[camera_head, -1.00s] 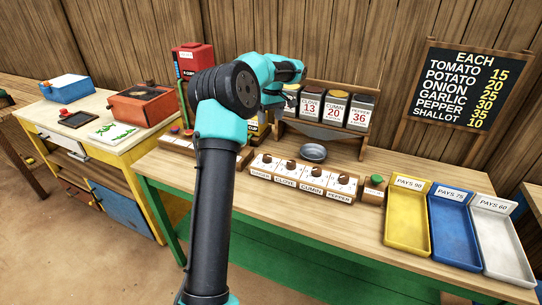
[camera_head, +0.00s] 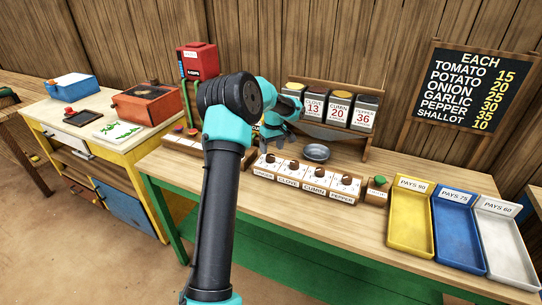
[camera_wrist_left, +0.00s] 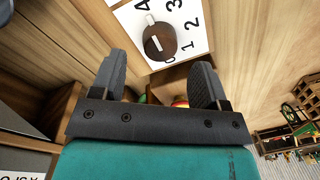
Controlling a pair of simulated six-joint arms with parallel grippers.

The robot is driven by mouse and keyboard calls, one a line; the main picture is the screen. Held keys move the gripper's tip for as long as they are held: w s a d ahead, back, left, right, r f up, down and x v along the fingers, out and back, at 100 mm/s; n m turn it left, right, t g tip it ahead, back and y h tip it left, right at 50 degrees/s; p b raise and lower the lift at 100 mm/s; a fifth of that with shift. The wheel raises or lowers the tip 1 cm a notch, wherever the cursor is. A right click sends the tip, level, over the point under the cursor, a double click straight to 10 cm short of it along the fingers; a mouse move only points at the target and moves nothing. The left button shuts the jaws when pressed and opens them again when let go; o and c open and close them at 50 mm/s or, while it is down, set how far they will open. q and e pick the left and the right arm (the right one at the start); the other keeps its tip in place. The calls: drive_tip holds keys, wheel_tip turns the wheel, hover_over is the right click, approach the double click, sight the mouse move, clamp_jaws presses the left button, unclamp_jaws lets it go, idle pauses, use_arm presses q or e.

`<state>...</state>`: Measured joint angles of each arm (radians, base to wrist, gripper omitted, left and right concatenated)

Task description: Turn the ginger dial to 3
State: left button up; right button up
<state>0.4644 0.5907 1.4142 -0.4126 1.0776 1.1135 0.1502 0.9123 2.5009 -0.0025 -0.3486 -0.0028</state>
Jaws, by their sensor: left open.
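The ginger dial (camera_head: 270,158) is the leftmost brown knob on a white-faced dial block, above its label. My left gripper (camera_head: 266,143) is just above and behind this dial, pointing down. In the left wrist view, a brown round knob (camera_wrist_left: 160,42) with white marks sits on a white face printed 0 to 4; it appears to be the ginger dial. My open left gripper (camera_wrist_left: 160,82) has its two dark fingers apart, with the knob beyond the tips and nothing between them. The knob's exact setting is hard to tell. My right gripper is not in view.
Clove, cumin and pepper dials (camera_head: 319,173) continue to the right, then a green button (camera_head: 380,180). A metal bowl (camera_head: 316,152) and the spice rack (camera_head: 368,141) stand behind. Yellow, blue and white trays fill the table's right end. A red machine (camera_head: 197,62) stands behind my arm.

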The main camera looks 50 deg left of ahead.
sight(271, 156)
use_arm(q)
drive_tip(key=shift+s+f, duration=0.15)
drive_tip(key=shift+f, duration=1.9)
drive_tip(key=shift+c, duration=0.2)
drive_tip(key=c, duration=0.9)
